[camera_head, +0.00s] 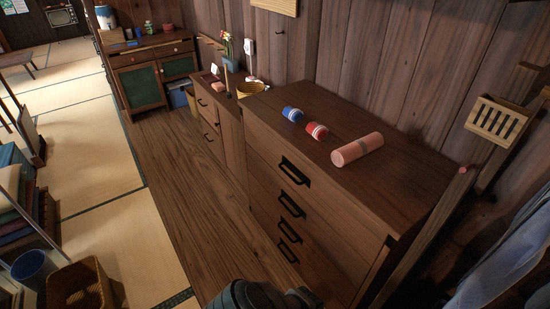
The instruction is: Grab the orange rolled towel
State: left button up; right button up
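A dark part of my own body shows at the bottom edge. No gripper fingers can be made out in this view.
A wooden post borders the chest on the right. A slotted wooden rack (497,121) hangs on the right. Bare wood floor (195,205) lies left of the drawers.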

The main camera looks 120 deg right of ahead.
aim_at(345, 156)
jog(key=j+z, duration=0.15)
jog(key=z, duration=0.35)
jog(key=j+z, duration=0.15)
jog(key=z, duration=0.35)
jog(key=j+z, duration=0.15)
jog(key=z, duration=3.2)
jog(key=i+j, duration=0.2)
jog(key=j, duration=0.2)
jog(key=i+j, duration=0.25)
jog(key=j, duration=0.15)
jog(key=i+j, duration=0.2)
jog(key=j, duration=0.2)
jog(key=i+j+z, duration=0.15)
jog(key=j+z, duration=0.3)
jog(key=i+j+z, duration=0.15)
jog(key=j+z, duration=0.7)
